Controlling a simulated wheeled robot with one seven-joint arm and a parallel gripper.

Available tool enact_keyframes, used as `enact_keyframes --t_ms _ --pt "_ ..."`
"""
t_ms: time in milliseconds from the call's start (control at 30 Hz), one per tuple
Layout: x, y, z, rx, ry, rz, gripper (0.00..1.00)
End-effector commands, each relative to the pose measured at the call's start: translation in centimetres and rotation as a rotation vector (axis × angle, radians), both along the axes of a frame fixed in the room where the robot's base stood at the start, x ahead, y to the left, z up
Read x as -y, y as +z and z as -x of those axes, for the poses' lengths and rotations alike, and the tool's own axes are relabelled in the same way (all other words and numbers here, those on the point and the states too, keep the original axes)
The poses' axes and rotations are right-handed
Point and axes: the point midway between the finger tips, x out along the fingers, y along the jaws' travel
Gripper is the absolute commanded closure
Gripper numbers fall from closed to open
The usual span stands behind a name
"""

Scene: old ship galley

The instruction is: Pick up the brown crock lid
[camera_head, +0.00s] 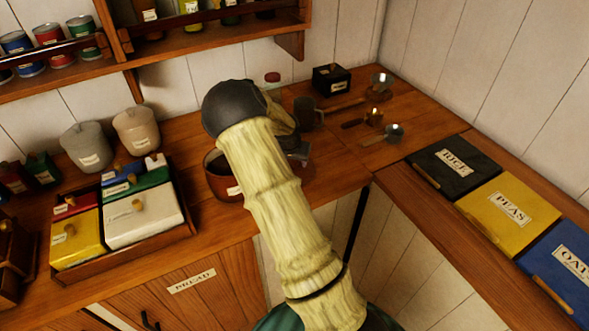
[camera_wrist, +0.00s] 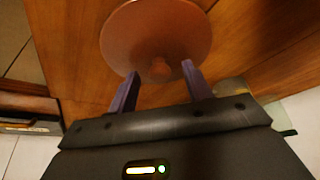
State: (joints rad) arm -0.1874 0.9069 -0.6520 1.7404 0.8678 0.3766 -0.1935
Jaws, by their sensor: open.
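The brown crock lid (camera_wrist: 150,32) is a round, reddish-brown disc with a small knob at its near edge in the wrist view. Wooden counter shows around it. My gripper (camera_wrist: 160,69) is open, with its two purple-grey fingers apart and the knob between their tips as seen in that view. I cannot tell whether the fingers touch the knob. In the head view my arm hides the lid and most of the gripper. A brown crock (camera_head: 222,187) with a white label stands on the counter just left of my arm, partly hidden by it.
A wooden tray (camera_head: 122,247) of coloured tins stands at left, with grey (camera_head: 88,147) and beige (camera_head: 137,131) crocks behind. A dark mug (camera_head: 306,112), black box (camera_head: 331,79) and several metal utensils lie right of my arm. A shelf (camera_head: 210,30) overhangs the back.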

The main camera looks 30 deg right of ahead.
Motion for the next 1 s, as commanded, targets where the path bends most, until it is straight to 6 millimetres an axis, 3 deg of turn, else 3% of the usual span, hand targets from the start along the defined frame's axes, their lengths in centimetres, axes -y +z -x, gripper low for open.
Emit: enact_keyframes --t_ms 100,300,367,767,1000 --pt "0.0 0.0 0.0 0.0 0.0 0.0 0.52" --pt "0.0 0.0 0.0 0.0 0.0 0.0 0.91" --pt "0.0 0.0 0.0 0.0 0.0 0.0 1.0" --pt "0.0 0.6 -0.1 0.002 0.001 -0.001 1.0" --pt "0.0 4.3 -0.2 0.005 0.002 0.0 1.0"
